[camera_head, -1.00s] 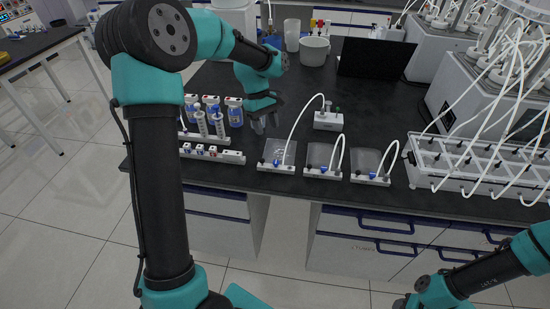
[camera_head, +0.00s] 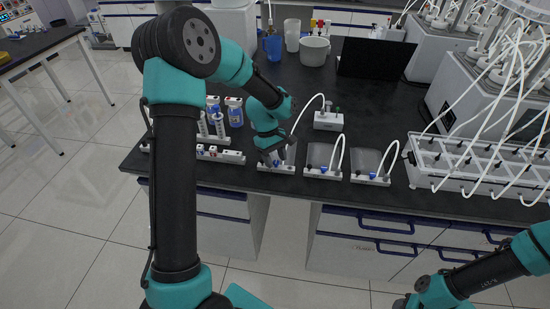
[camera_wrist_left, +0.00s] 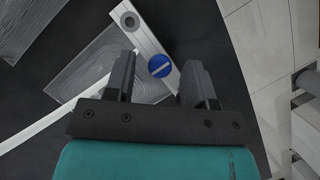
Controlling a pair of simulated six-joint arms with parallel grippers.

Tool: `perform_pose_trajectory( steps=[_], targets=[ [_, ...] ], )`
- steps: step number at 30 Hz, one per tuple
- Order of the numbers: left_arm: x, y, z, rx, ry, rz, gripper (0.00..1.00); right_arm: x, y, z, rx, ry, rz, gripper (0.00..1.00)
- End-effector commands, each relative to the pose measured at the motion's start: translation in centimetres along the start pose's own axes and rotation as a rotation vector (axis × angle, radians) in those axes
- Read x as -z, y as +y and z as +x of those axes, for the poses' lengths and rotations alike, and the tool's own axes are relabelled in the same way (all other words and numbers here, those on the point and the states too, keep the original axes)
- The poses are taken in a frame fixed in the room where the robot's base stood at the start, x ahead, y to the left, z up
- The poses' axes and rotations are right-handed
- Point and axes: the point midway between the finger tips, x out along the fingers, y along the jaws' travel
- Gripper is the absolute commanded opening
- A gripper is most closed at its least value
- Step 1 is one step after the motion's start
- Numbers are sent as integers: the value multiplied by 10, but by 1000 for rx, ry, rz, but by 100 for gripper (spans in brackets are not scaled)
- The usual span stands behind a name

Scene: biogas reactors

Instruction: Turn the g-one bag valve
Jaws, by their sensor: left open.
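The leftmost gas bag, a clear grey pouch, shows in the left wrist view (camera_wrist_left: 88,72) with a white bar (camera_wrist_left: 143,32) along its edge. A round blue valve (camera_wrist_left: 160,66) with a pale slot sits on this bar. My left gripper (camera_wrist_left: 160,78) is open, with one finger on each side of the valve in that view. Whether the fingers touch it cannot be told. In the head view my left gripper (camera_head: 273,161) is over this bag and hides most of it. My right arm shows at the lower right, its gripper out of view.
Two more bags, a middle one (camera_head: 320,154) and a right one (camera_head: 367,159), lie to the right on the black bench. Syringes and blue-labelled bottles (camera_head: 235,112) stand left. A small white device (camera_head: 328,121) is behind.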

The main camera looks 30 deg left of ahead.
Motion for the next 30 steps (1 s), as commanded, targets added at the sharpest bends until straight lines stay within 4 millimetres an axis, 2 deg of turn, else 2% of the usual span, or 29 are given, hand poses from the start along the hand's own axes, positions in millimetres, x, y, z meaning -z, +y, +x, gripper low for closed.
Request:
perform_pose_trajectory(
  steps=[4, 19, 30],
  targets=[
    [0, 0, 0, 0, 0, 0, 49, 0, 0, 0, 0, 0, 0, 43],
    [0, 0, 0, 1, 0, 0, 1, 0, 0, 0, 0, 0, 0, 43],
    [0, 0, 0, 17, 0, 38, 1, 0, 0, 0, 0, 0, 0, 43]
  ],
)
